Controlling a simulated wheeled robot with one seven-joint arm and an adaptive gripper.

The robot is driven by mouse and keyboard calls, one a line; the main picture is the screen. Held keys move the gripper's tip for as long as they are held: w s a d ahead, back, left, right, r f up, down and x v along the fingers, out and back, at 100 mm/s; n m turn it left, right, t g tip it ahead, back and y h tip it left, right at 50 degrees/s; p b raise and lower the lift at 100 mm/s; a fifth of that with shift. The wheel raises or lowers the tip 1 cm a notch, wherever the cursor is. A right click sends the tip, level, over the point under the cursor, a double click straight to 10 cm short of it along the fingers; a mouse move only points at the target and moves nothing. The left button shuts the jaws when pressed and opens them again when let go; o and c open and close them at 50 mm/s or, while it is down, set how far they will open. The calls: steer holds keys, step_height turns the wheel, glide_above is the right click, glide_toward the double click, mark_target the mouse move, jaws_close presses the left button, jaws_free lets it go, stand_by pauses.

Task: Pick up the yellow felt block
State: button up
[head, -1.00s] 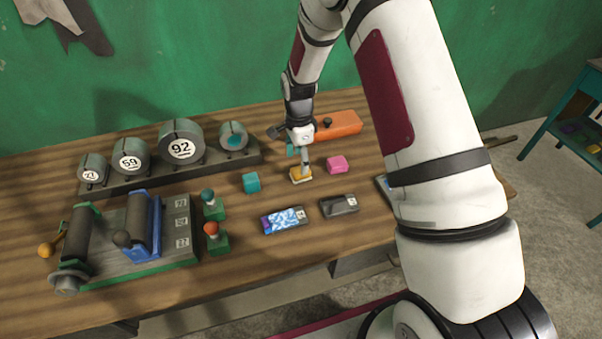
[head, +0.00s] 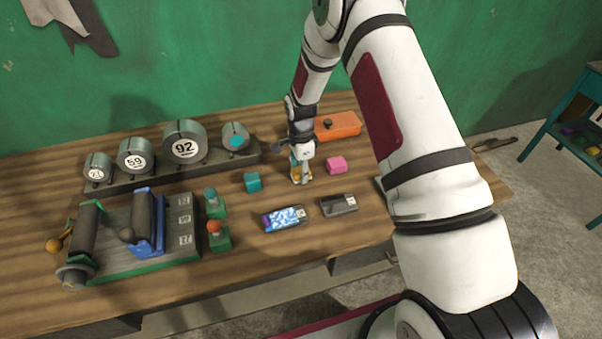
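The yellow felt block (head: 295,179) sits on the wooden table near the middle of the head view, between a teal block and a pink block. My gripper (head: 300,172) points down right over it, with its fingers low at the block's level. The fingers hide much of the block, and only small yellow parts show around them. I cannot tell whether the fingers press on the block or only stand beside it. The block appears to rest on the tabletop.
The teal block (head: 252,182) is to the left and the pink block (head: 336,165) to the right. Two small devices (head: 285,219) (head: 338,205) lie in front. An orange box (head: 338,126) is behind. Gauges (head: 185,143) and a lever panel (head: 183,250) fill the left.

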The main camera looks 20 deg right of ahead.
stand_by(0.3)
steer(key=shift+w+r, duration=0.1)
steer(key=shift+r, duration=0.7)
step_height(320, 180, up, 2)
steer(key=shift+r+b, duration=0.1)
steer(key=shift+b, duration=0.45)
steer(key=s, duration=0.5)
steer(key=s+d, duration=0.1)
steer(key=s, duration=0.4)
steer(key=s+r, duration=0.1)
steer(key=s, duration=0.5)
steer(key=shift+s+d+r, duration=0.1)
steer(key=shift+d, duration=0.15)
